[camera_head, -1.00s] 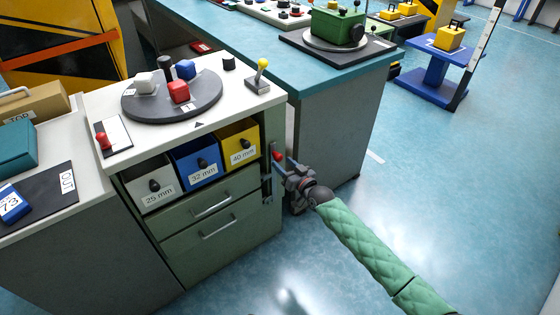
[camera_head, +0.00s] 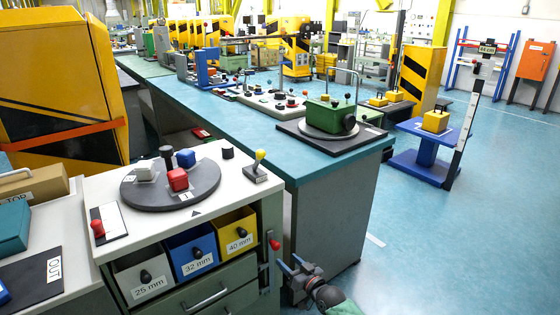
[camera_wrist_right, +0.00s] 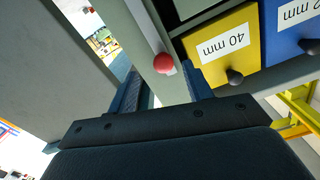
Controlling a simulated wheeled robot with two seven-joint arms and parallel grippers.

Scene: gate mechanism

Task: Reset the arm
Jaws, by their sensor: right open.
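A red ball knob (camera_head: 275,244) sits on a lever at the right side of the white-topped cabinet (camera_head: 240,198). My right gripper (camera_head: 292,264) is just right of and below that knob, at the cabinet's right edge. In the right wrist view the red knob (camera_wrist_right: 163,63) lies between my right gripper's two blue fingers (camera_wrist_right: 163,82), which are apart and not closed on it. I cannot tell whether either finger touches the lever. My left gripper is not in view. Which thing is the task's arm is not clear from the frames.
Bins marked 25, 32 and 40 mm (camera_head: 238,231) sit below. A long teal bench (camera_head: 285,152) stands behind.

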